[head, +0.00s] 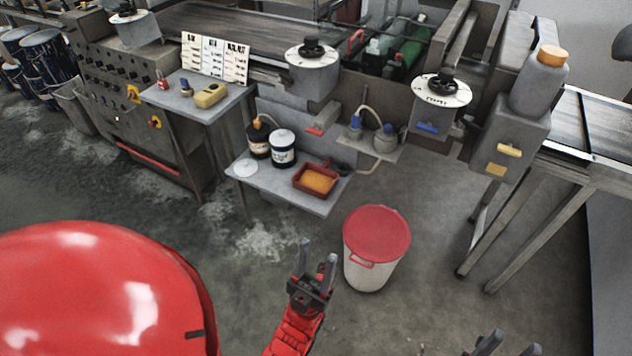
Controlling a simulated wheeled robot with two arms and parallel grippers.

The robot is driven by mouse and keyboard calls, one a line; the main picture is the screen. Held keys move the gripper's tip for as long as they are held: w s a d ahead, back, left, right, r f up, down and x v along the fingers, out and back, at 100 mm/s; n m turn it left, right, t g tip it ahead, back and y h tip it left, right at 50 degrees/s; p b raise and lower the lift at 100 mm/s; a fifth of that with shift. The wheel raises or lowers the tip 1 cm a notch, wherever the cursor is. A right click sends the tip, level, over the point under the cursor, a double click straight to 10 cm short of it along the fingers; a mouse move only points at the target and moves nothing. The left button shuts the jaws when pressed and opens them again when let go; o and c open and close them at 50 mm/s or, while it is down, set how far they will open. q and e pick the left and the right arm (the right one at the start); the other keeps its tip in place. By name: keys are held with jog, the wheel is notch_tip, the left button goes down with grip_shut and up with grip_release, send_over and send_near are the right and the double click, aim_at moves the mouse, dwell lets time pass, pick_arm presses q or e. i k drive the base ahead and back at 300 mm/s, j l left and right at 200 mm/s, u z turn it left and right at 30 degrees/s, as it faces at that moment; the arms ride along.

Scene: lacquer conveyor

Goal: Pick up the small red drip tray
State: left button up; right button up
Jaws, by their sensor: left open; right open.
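The small red drip tray (305,191) lies on a low grey shelf (285,197) in the middle of the head view. It has a short handle at its back right, and its inside looks orange-yellow. My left gripper (318,254) points up toward the shelf, open and empty. It appears below the tray in the picture and apart from it. My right gripper (510,343) is open at the bottom edge, right of centre, with only its fingertips showing. It is well away from the tray.
On the shelf, a dark bottle (259,141) and a white-lidded can (283,150) stand left of the tray. A white bin with a red lid (377,232) stands on the floor right of my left gripper. Machine pots with black knobs hang above. Open floor lies left.

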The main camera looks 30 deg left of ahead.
aim_at(319, 180)
jog(key=z, duration=11.1)
jog(key=i+j+z, duration=0.15)
jog(key=j, duration=0.2)
jog(key=i+j+z, duration=0.15)
jog(key=j, duration=0.2)
jog(key=i+j+z, duration=0.15)
jog(key=j, duration=0.2)
jog(key=j+z, duration=0.2)
jog(key=j, duration=0.15)
jog(key=i, duration=0.05)
